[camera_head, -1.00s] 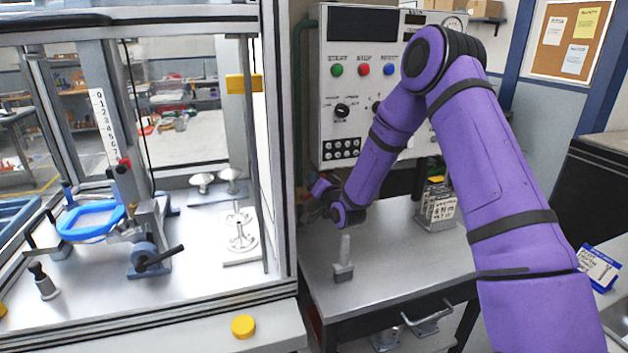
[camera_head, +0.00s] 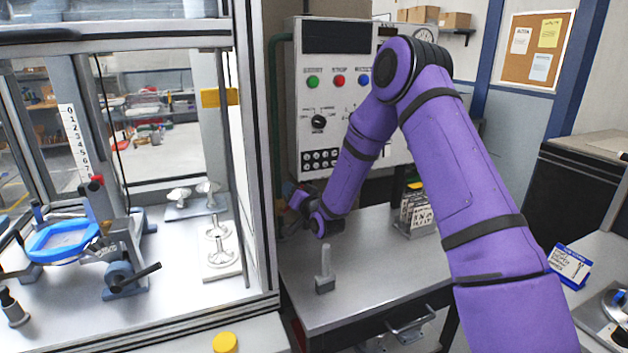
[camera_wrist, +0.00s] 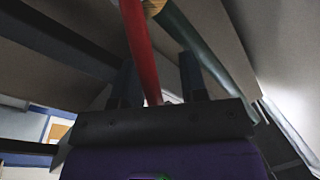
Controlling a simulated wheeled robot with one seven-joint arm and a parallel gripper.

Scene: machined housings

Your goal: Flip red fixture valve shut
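My gripper (camera_head: 288,224) reaches behind the left rear edge of the steel bench, below the control panel; its fingers are small and dark there. In the wrist view my gripper (camera_wrist: 160,85) shows two dark fingers standing apart. A long red bar (camera_wrist: 139,45) runs down from the top edge towards the space between the fingers, nearer the left one. I cannot tell whether it touches them or is the valve's handle. A green pipe (camera_wrist: 203,50) with a yellowish part at its top passes near the right finger. No valve body is clearly visible in either view.
The control panel (camera_head: 345,170) stands behind the bench (camera_head: 375,270). A grey upright part (camera_head: 325,270) stands on the bench near its left edge. A glass-walled enclosure (camera_head: 244,150) is close on the left. A card holder (camera_head: 416,212) stands at the back right of the bench.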

